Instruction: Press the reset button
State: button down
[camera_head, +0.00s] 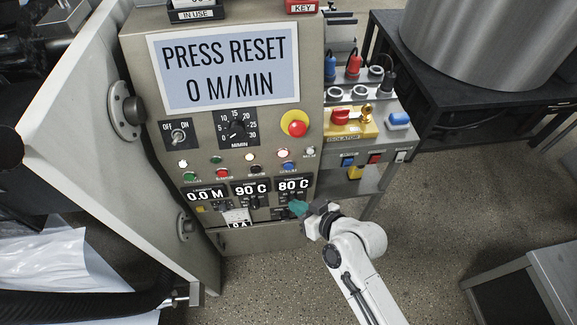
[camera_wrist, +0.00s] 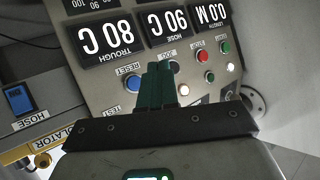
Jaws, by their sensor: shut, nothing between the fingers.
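The reset button is the blue round button (camera_head: 288,166) at the right end of the panel's button row. In the wrist view the blue button (camera_wrist: 132,82) sits beside the label RESET, left of my fingers. My gripper (camera_head: 297,208) is low at the panel's right side, below the 80 C display. Its green fingers (camera_wrist: 156,72) are shut together with nothing between them. I cannot tell how far the fingertips are from the panel.
The screen (camera_head: 228,67) reads PRESS RESET, 0 M/MIN. A red button (camera_head: 222,174) and a green button (camera_head: 190,176) share the row. A red-and-yellow emergency stop (camera_head: 295,123) is above. An isolator (camera_head: 350,122) stands at right. Open floor lies right of the cabinet.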

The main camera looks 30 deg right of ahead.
jog(key=w+d+b, duration=0.2)
jog(key=w+b, duration=0.1)
jog(key=w, duration=0.5)
jog(key=shift+d, duration=0.35)
jog(key=shift+w, duration=0.25)
dwell(1.6)
jog(key=shift+w+d, duration=0.15)
jog(key=shift+w, duration=0.1)
jog(key=shift+w+d+b, duration=0.1)
jog(key=shift+w+b, duration=0.25)
jog(key=shift+b, duration=0.05)
dwell(0.7)
jog(key=shift+s, duration=0.1)
jog(key=shift+s+a+p, duration=0.25)
jog(key=shift+s+p, duration=0.15)
jog(key=shift+s, duration=0.25)
jog(key=shift+s, duration=0.15)
jog(key=shift+s+a+p, duration=0.25)
jog(key=shift+s+p, duration=0.05)
jog(key=shift+s, duration=0.45)
jog(key=shift+s+a+p, duration=0.25)
jog(key=shift+s+p, duration=0.1)
jog(key=shift+s, duration=0.4)
jog(key=shift+s+a+p, duration=0.25)
jog(key=shift+s+p, duration=0.05)
jog(key=shift+s, duration=0.45)
